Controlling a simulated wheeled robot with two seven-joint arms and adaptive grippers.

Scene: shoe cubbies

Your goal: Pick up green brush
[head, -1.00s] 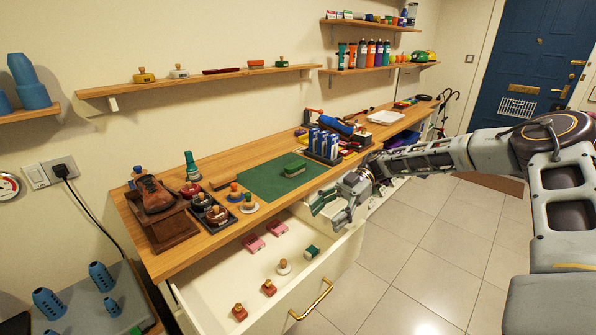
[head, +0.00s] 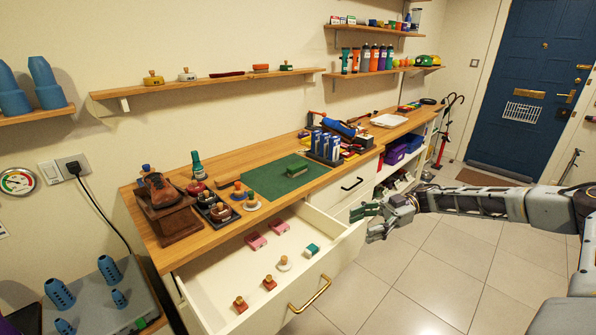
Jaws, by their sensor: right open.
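A green brush (head: 297,170), a small block with a green top, lies on the green mat (head: 262,183) on the wooden counter. A smaller green-and-white piece (head: 312,250) lies in the open drawer, and a small green-topped item (head: 286,66) sits on the wall shelf. My right gripper (head: 369,222) is open and empty. It is in front of the counter, to the right of the open drawer and apart from the brush. My left gripper is not in view.
The open drawer (head: 228,323) juts out below the counter and holds several small stamps. Blue-and-white cans (head: 325,145) stand right of the mat. Knobbed stamps (head: 217,210) stand left of it. The tiled floor on the right is clear.

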